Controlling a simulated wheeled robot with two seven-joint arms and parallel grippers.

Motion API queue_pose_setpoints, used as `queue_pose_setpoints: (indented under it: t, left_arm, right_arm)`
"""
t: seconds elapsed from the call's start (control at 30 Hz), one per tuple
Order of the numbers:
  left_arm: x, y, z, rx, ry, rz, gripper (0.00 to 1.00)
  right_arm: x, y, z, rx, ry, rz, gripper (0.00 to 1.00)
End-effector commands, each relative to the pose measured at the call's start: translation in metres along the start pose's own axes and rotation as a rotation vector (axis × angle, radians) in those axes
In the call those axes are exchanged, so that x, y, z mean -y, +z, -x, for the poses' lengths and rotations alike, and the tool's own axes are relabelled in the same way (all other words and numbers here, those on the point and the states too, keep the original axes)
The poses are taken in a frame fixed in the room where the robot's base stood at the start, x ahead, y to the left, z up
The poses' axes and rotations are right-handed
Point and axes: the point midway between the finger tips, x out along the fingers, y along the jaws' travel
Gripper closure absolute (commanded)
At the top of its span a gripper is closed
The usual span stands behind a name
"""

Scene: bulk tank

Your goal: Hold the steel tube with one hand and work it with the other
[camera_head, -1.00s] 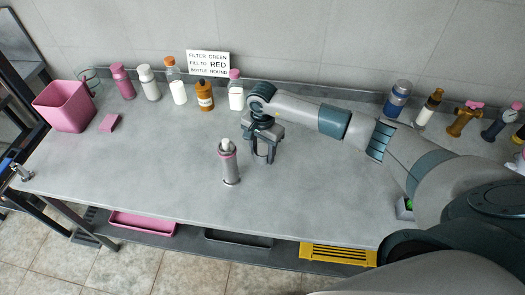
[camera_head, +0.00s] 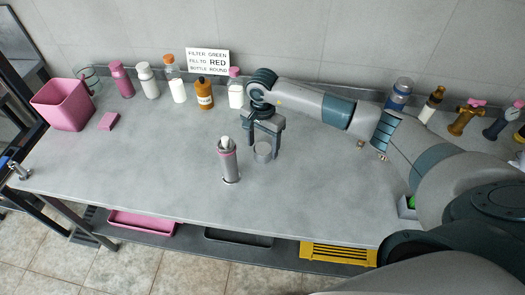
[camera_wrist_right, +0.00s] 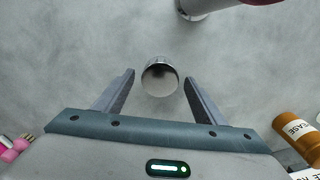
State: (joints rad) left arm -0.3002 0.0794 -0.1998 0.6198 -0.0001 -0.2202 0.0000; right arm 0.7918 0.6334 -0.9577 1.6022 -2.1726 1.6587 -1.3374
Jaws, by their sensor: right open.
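The steel tube (camera_head: 229,165) stands upright on the grey bench, with a pink band near its top and a pale rounded tip. A short round steel piece (camera_head: 263,152) stands on the bench to its right; I cannot tell if it is a cap. My right gripper (camera_head: 264,142) is open above and around this piece. The right wrist view shows the shiny round top (camera_wrist_right: 160,78) between the two fingers, with gaps on both sides. Part of the tube (camera_wrist_right: 198,8) shows at the top of that view. My left gripper is not in view.
Several bottles (camera_head: 204,95) line the back of the bench below a sign (camera_head: 208,61). A pink bin (camera_head: 62,104) and a pink block (camera_head: 109,121) are at the left. Valves and gauges (camera_head: 467,117) stand at the right. The front middle of the bench is clear.

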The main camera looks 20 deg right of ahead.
Motion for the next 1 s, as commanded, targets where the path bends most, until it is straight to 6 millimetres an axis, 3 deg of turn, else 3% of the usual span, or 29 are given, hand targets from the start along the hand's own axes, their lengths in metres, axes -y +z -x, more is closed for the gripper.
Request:
queue_pose_setpoints:
  t: [0.2,0.5,1.0]
  left_arm:
    - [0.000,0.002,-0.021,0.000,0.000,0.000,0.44]
    - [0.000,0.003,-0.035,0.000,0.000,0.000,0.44]
    - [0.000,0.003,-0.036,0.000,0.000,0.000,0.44]
  right_arm:
    - [0.001,-0.001,0.038,-0.004,-0.005,0.001,0.36]
    - [0.001,-0.001,0.081,-0.002,-0.003,0.000,0.36]
    - [0.000,0.000,0.090,0.000,-0.001,0.000,0.36]
